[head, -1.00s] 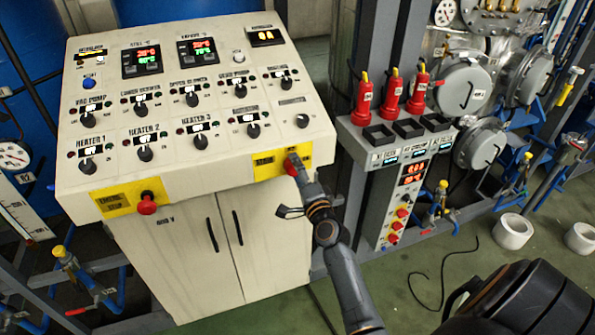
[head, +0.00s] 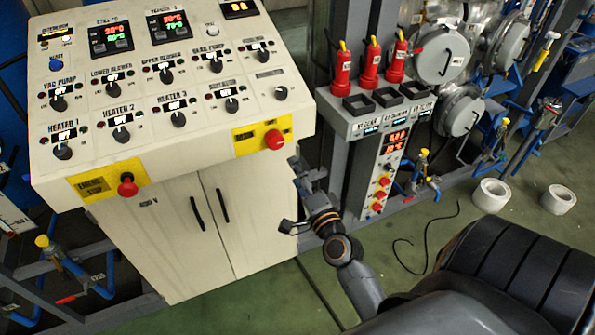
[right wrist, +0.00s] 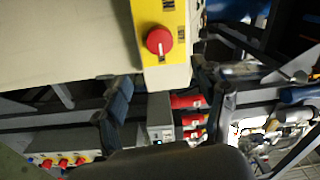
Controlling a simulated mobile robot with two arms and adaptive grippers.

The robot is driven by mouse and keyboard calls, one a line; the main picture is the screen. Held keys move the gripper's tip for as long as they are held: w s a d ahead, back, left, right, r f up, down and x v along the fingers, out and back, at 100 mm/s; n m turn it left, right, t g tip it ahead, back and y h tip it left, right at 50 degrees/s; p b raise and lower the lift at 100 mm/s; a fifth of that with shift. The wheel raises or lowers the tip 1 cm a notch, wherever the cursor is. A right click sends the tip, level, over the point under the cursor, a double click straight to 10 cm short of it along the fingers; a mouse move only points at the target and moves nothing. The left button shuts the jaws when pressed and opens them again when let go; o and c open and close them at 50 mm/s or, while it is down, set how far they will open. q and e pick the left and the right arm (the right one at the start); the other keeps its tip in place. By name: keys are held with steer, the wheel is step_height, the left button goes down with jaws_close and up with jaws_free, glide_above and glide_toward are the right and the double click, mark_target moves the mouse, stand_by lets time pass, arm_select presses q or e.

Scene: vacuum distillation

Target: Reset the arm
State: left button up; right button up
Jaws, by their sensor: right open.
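My right gripper (head: 296,193) is open and empty in the head view. In the right wrist view, the red switch (right wrist: 159,41) shows at the top centre, beyond the gap between my open fingers (right wrist: 160,105). The control console (head: 150,150) has rows of black knobs, small lit displays and a red emergency stop (head: 127,186) at its lower left. My left gripper does not show.
Two white rolls (head: 490,196) and a black cable (head: 427,240) lie on the green floor. Blue pipework stands at both sides. The floor between console and post looks clear.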

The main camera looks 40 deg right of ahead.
stand_by(0.5)
steer(key=s+a+f+n+g+y+b, duration=0.1)
steer(key=a+f+n+g+y+b, duration=0.2)
steer(key=f, duration=1)
steer(key=s+a+f+n+g, duration=0.1)
steer(key=a+f+n+g, duration=0.2)
steer(key=f, duration=0.9)
steer(key=s+a+f+n+g+y+b, duration=0.1)
steer(key=s+a+f+n, duration=0.2)
steer(key=s+f, duration=0.35)
steer(key=s+a+f+n+g+y+b, duration=0.1)
steer(key=s+a+f+n+g, duration=0.15)
steer(key=f, duration=0.75)
steer(key=s+f+n+g+b, duration=0.1)
steer(key=s+f+n+g, duration=0.1)
steer(key=s+f, duration=0.5)
steer(key=s+f+n+g+b, duration=0.1)
steer(key=s+f+n+g, duration=0.2)
steer(key=s, duration=0.9)
steer(key=s+f+n+g+b, duration=0.2)
steer(key=s+f+n, duration=0.2)
steer(key=s+f, duration=0.6)
steer(key=shift+s+f+n+h, duration=0.3)
steer(key=shift+s+n, duration=0.05)
